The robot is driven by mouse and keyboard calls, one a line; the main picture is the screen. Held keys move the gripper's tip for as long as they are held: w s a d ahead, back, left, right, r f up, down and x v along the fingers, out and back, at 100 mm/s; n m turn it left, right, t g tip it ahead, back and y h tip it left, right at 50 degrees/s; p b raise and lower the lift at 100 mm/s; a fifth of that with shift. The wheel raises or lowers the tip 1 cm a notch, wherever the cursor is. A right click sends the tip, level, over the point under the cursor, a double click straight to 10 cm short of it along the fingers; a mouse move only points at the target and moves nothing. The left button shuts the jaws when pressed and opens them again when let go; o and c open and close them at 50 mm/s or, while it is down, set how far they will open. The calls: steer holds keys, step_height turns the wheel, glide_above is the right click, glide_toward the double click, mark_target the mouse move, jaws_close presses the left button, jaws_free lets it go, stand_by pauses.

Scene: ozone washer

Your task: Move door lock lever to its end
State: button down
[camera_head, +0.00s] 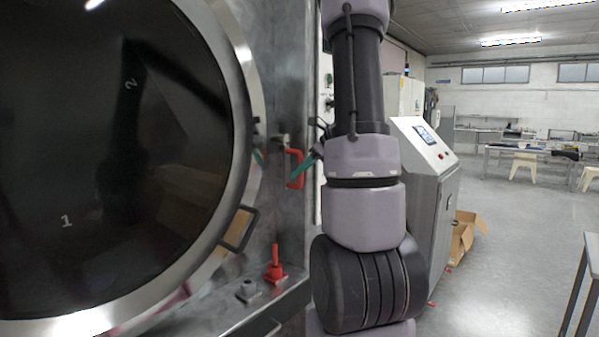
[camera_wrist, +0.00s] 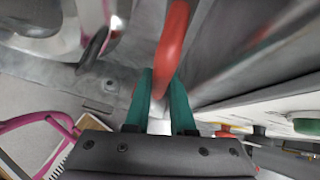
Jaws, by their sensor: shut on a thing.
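The door lock lever is a red handle (camera_head: 299,170) on the steel front of the washer, to the right of the round dark door (camera_head: 110,160). In the wrist view the red lever (camera_wrist: 172,45) runs down from the top edge to between the green fingers. My gripper (camera_wrist: 161,98) is shut on the lever's near part. In the head view a green fingertip (camera_head: 306,167) shows at the lever, and my arm hides most of the gripper. The lever's pivot cannot be made out clearly.
A red fitting (camera_head: 275,271) and a grey fitting (camera_head: 247,290) stand on the ledge below the door. A black door handle (camera_head: 239,228) is at the door's rim. A control cabinet (camera_head: 432,140) stands behind my arm.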

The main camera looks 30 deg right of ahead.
stand_by(0.3)
steer(key=c, duration=0.8)
jaws_free()
steer(key=shift+d, duration=0.1)
steer(key=shift+o, duration=0.2)
steer(key=v, duration=1)
steer(key=shift+s+r, duration=0.25)
steer(key=shift+s, duration=0.05)
steer(key=shift+d, duration=0.1)
steer(key=s+a+r+n+h, duration=0.1)
steer(key=s+a+n, duration=0.6)
steer(key=a+n, duration=0.5)
steer(key=s+a+r+n+h, duration=0.1)
steer(key=s+a+n, duration=0.7)
steer(key=a+n, duration=0.5)
steer(key=shift+s+a+n+g+h, duration=0.25)
steer(key=shift+n+g+h, duration=0.15)
